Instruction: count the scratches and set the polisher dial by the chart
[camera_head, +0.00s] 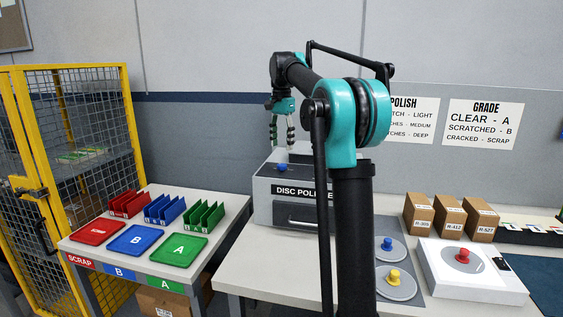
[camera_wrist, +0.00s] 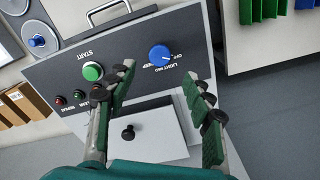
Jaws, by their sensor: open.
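The grey disc polisher (camera_head: 262,208) stands on the bench behind my arm. In the wrist view its panel (camera_wrist: 125,58) carries a blue dial (camera_wrist: 161,54), with labels including OFF, LIGHT and MED, and a green START button (camera_wrist: 92,71). The dial's exact setting is too small to tell. My gripper (camera_head: 281,132) is above the polisher, open and empty; in the wrist view its fingers (camera_wrist: 160,88) spread below the dial, not visibly touching it. No scratches can be made out.
Grey discs with a blue knob (camera_head: 387,244) and a yellow knob (camera_head: 394,275) lie right of my arm. A white box (camera_head: 490,289) holds a red-knobbed disc. Labelled cartons (camera_head: 449,216) stand behind. A left table has SCRAP, B and A trays. A yellow cage (camera_head: 130,100) stands far left.

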